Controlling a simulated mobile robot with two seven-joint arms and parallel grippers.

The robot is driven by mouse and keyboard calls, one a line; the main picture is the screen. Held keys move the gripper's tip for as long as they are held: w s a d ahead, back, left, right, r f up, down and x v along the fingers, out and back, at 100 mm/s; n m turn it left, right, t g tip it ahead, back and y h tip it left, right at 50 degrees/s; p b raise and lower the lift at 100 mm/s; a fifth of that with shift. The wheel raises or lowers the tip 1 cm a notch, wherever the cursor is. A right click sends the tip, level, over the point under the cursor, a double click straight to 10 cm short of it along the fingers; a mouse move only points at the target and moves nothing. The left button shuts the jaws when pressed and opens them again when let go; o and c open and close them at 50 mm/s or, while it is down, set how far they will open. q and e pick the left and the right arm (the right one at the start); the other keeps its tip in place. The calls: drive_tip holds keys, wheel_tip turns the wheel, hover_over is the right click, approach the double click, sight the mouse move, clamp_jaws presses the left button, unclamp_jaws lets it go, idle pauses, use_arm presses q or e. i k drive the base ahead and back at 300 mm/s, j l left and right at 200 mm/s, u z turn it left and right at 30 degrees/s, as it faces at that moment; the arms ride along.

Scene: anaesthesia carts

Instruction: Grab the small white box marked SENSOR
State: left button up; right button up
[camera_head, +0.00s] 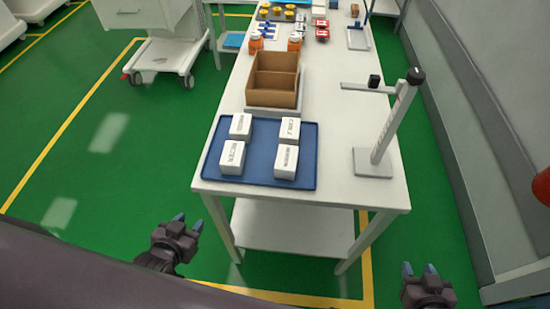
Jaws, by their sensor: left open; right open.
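Several small white boxes stand on a blue tray (258,179) at the near end of the white table. They are a back left box (240,126), a back right box (290,130), a front left box (232,157) and a front right box (286,161). Each has dark print, too small to read surely, so I cannot tell which says SENSOR. My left gripper (188,222) is open and empty, left of the table's near end and apart from the tray. My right gripper (418,269) is open and empty, in front of the table's near right corner.
A brown divided carton (272,79) stands behind the tray. A grey post stand (373,162) rises to the tray's right. Orange bottles (294,42) and other small items lie farther back. A wheeled cart (165,55) stands at upper left. Green floor is clear on the left.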

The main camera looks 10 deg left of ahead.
sight(285, 165)
drive_tip(key=j+z, duration=0.15)
drive_tip(key=j, duration=0.5)
drive_tip(key=k+j+z, duration=0.15)
drive_tip(key=j, duration=0.45)
drive_tip(key=j+z, duration=0.15)
drive_tip(key=j, duration=0.5)
drive_tip(key=k+l, duration=0.05)
